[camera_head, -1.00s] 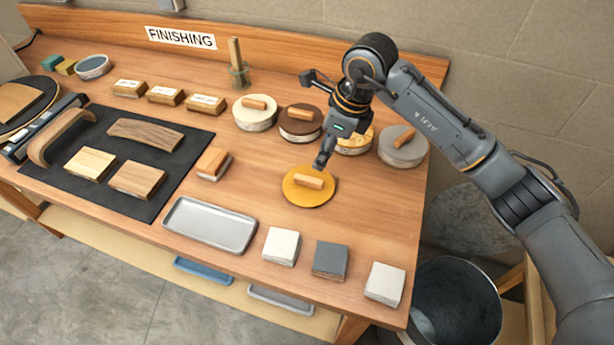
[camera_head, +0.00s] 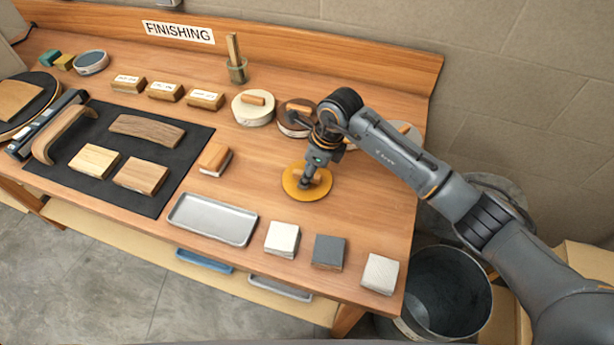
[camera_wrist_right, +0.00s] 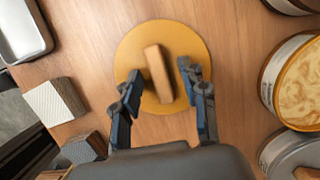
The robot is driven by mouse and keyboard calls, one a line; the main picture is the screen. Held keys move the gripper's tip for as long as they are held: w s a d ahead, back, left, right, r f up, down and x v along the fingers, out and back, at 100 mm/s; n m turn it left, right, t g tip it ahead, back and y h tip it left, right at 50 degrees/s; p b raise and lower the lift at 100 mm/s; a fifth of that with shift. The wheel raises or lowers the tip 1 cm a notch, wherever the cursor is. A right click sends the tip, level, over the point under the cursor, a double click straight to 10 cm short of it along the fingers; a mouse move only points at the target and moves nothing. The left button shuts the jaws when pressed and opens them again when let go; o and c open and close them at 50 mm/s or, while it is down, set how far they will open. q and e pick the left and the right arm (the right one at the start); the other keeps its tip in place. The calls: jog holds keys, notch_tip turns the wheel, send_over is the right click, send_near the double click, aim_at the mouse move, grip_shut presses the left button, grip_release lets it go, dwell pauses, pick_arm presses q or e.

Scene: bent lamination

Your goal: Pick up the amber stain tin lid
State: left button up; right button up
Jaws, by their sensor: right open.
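The amber stain tin lid (camera_head: 292,184) is a flat amber disc with a wooden bar handle, lying on the bench top. In the right wrist view the lid (camera_wrist_right: 132,48) is whole and its handle (camera_wrist_right: 157,73) stands between my fingers. My right gripper (camera_head: 305,184) is over the lid in the head view, hiding most of the handle. In the right wrist view my right gripper (camera_wrist_right: 160,78) is open, with one finger on each side of the handle and a gap to both. The open amber tin (camera_wrist_right: 295,80) stands to the right there. My left gripper is not in view.
Several lidded tins, including a cream one (camera_head: 252,108) and a brown one (camera_head: 290,122), stand behind the lid. A metal tray (camera_head: 212,219) and several sanding blocks (camera_head: 328,252) lie in front. A bin (camera_head: 446,290) stands beyond the bench's right edge.

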grip_shut()
